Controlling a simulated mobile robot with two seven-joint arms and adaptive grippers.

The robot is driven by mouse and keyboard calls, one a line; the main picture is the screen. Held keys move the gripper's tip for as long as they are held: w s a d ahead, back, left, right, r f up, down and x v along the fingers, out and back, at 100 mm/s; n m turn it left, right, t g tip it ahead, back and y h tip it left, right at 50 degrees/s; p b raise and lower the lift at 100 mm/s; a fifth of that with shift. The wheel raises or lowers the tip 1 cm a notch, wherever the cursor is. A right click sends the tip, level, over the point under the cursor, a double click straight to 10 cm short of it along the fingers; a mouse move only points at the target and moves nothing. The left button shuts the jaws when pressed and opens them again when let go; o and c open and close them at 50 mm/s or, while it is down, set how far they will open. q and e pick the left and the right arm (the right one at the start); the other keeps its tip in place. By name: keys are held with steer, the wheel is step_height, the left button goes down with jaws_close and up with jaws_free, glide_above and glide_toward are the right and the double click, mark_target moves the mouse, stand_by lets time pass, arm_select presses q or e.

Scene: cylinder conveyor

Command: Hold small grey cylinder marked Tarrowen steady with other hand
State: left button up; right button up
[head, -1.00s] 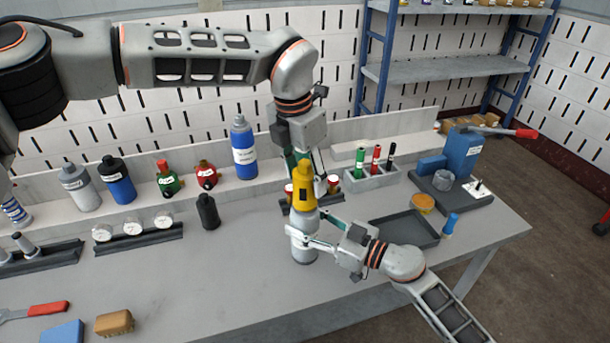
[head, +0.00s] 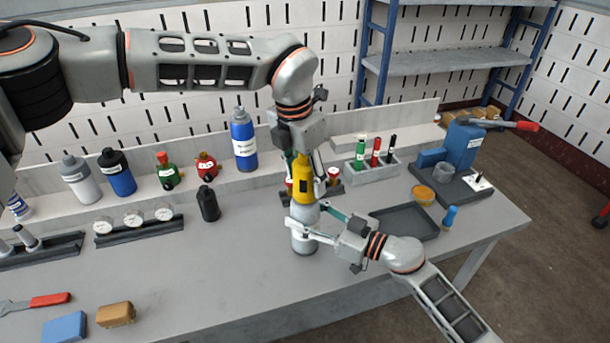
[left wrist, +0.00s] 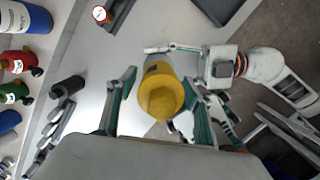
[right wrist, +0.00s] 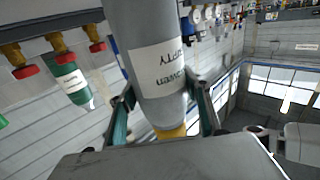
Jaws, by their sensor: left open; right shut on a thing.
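The small grey cylinder (head: 304,241) stands upright on the bench with a yellow top part (head: 302,183). In the right wrist view the grey cylinder (right wrist: 150,55) has a white label ending in "owen", with another word that looks like "EMPTY". My right gripper (head: 304,229) is shut on the grey body from the right; its fingers (right wrist: 163,105) show on both sides. My left gripper (head: 303,165) points down from above, open, with its fingers around the yellow top. In the left wrist view the yellow top (left wrist: 162,95) lies between the left fingers (left wrist: 160,108).
Behind stand a grey rack (head: 372,176) with coloured cylinders and a blue bottle (head: 243,145). A dark tray (head: 405,224) and a blue press-like fixture (head: 460,150) are at the right. A black bottle (head: 208,205) and gauges (head: 133,218) are left.

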arm_select(q)
steer(key=c, duration=1.3)
steer(key=shift+o, duration=0.2)
steer(key=n, duration=0.4)
steer(key=shift+y, duration=0.3)
steer(key=shift+n+t, duration=0.3)
steer(key=shift+n, duration=0.8)
steer(key=shift+n+y, duration=0.3)
steer(key=shift+n, duration=0.4)
steer(key=n, duration=0.4)
steer(key=shift+y, duration=0.3)
steer(key=shift+n, duration=0.3)
